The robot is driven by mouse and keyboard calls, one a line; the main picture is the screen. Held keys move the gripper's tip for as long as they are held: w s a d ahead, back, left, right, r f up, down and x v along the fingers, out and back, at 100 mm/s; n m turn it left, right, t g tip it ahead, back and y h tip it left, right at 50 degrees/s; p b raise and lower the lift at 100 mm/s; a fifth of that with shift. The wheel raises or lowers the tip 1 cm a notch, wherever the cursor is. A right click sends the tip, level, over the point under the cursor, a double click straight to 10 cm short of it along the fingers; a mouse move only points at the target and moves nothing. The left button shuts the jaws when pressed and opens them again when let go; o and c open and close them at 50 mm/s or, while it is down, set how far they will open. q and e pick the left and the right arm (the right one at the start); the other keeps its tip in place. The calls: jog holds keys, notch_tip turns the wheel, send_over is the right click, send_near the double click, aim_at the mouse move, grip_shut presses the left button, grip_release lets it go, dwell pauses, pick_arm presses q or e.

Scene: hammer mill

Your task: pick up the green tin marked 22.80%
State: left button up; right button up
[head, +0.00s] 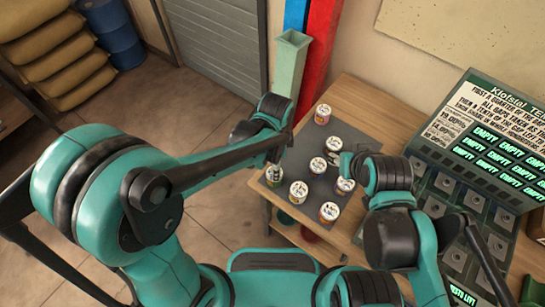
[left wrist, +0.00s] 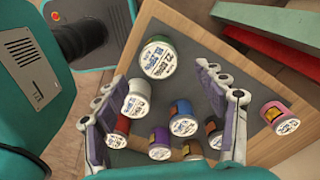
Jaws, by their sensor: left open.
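The green tin (left wrist: 158,58) stands upright near the table's corner in the left wrist view. Its white lid carries printed text, too small for me to read surely. In the head view a tin at the table's left corner (head: 273,176), partly hidden by my left gripper, appears to be the same one. My left gripper (head: 277,158) is above it. In the left wrist view the left gripper (left wrist: 158,80) is open, its fingers spread, with nothing gripped. My right gripper (head: 346,160) is over the tins at the mat's right side; its fingers are too unclear to judge.
A display rack (head: 485,150) is at the right, and a pale green post (head: 290,62) stands behind.

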pick_arm(q)
jog(key=f, duration=0.1)
jog(key=f+b, duration=0.1)
jog(key=shift+s+f, duration=0.3)
jog(key=shift+f, duration=0.1)
jog(key=f, duration=0.1)
jog(key=f+b, duration=0.2)
jog(key=shift+w+f, duration=0.25)
jog(key=shift+f, duration=0.55)
jog(key=c, duration=1.4)
